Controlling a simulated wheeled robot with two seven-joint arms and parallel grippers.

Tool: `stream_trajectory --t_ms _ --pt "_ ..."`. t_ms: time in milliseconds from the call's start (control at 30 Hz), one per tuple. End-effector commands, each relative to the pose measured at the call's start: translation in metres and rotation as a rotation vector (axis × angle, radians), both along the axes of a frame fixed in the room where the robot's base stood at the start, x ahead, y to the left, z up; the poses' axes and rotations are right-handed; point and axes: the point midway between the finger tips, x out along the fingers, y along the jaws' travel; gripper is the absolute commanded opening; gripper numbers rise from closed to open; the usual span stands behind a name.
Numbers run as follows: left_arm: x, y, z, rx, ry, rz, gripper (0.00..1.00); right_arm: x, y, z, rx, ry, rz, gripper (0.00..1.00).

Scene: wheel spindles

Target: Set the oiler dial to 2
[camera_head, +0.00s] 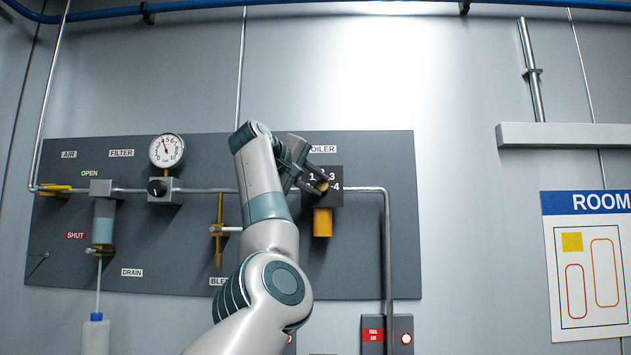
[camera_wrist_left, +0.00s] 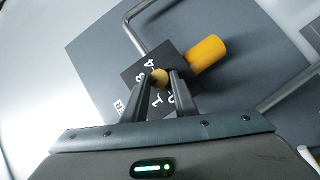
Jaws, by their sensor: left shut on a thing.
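The oiler (camera_head: 335,198) is a dark square block on the grey panel, with white numbers around its dial and an amber cup (camera_head: 322,222) below it. My left gripper (camera_head: 318,178) reaches in from the left at the block's face. In the left wrist view, its two fingers are shut on the brass dial knob (camera_wrist_left: 159,78). The white numbers (camera_wrist_left: 150,63) show beside the fingers there, and the amber cup (camera_wrist_left: 206,52) sticks out to the upper right. The fingers hide part of the scale, and I cannot read the dial's setting. My right gripper is not in view.
A round gauge (camera_head: 167,151) above a regulator, a filter bowl (camera_head: 104,222) and a brass bleed valve (camera_head: 218,230) are on the panel (camera_head: 370,150) to the left. A pipe (camera_head: 387,240) runs down right of the oiler.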

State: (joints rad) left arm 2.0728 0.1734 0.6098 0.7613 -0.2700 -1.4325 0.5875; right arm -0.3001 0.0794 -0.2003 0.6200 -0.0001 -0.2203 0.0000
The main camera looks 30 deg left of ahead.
Motion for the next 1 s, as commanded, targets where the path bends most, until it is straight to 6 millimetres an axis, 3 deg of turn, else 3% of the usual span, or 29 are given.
stream_trajectory --t_ms 267,300,367,767,1000 --pt "0.0 0.0 0.0 0.001 0.0 0.0 0.03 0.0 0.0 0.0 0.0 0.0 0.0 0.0" --pt "0.0 0.0 0.0 0.001 0.0 0.0 0.3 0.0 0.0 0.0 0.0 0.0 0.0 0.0" --pt "0.0 0.0 0.0 0.0 0.0 0.0 0.44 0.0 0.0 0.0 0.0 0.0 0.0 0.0" --pt "-0.002 0.0 0.0 0.0 -0.001 0.0 0.44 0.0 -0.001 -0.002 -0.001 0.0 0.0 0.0" --pt "-0.021 0.0 0.001 -0.001 -0.003 0.001 0.44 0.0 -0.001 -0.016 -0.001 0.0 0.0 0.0"
